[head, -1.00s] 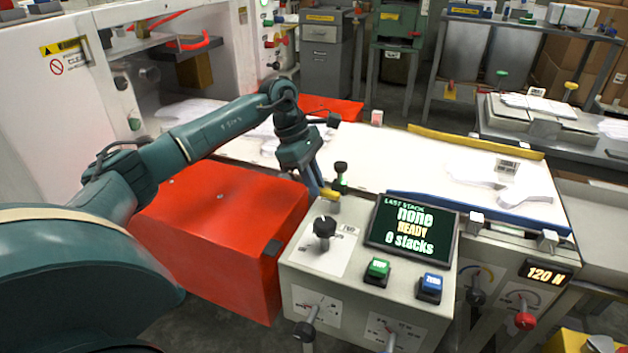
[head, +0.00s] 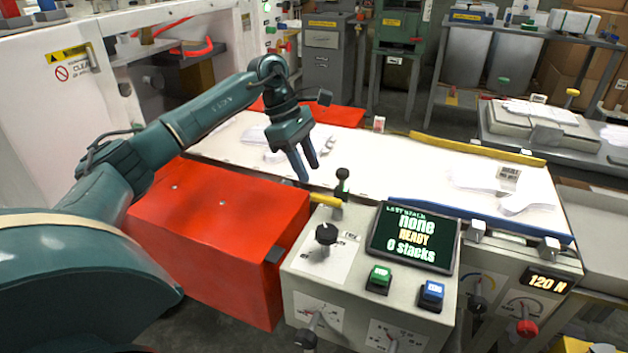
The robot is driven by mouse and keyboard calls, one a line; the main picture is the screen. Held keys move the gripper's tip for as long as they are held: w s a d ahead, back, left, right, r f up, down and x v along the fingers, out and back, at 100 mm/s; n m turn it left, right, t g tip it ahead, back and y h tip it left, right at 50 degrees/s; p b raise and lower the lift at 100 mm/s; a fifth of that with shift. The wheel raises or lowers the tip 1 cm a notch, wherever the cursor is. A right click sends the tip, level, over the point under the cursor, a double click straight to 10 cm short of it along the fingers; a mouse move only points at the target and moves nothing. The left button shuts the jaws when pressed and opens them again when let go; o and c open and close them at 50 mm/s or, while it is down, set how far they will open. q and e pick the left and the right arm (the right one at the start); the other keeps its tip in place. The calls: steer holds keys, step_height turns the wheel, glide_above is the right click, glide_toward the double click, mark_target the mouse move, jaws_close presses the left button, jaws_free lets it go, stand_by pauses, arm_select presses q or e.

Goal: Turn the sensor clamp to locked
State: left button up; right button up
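My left gripper (head: 309,173) hangs above the back left corner of the grey control box (head: 300,262). Its two dark blue fingers point down with a gap between them and nothing in it. Just below and to the right of the fingertips is a short yellow lever (head: 325,200), apart from them. A black knob on a post (head: 342,180) stands beside the lever. No readable label marks the sensor clamp; the lever or this knob may be it, and I cannot tell its setting. My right gripper is not in view.
A screen (head: 413,237) reads "none, READY, 0 stacks". A black dial (head: 326,236), green button (head: 380,278) and blue button (head: 432,294) are on the box top. A red cabinet (head: 215,225) stands at left. The white table (head: 390,165) holds glove-like pieces (head: 480,180).

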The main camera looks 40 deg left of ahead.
arm_select(q)
steer(key=v, duration=0.7)
steer(key=shift+p, duration=0.35)
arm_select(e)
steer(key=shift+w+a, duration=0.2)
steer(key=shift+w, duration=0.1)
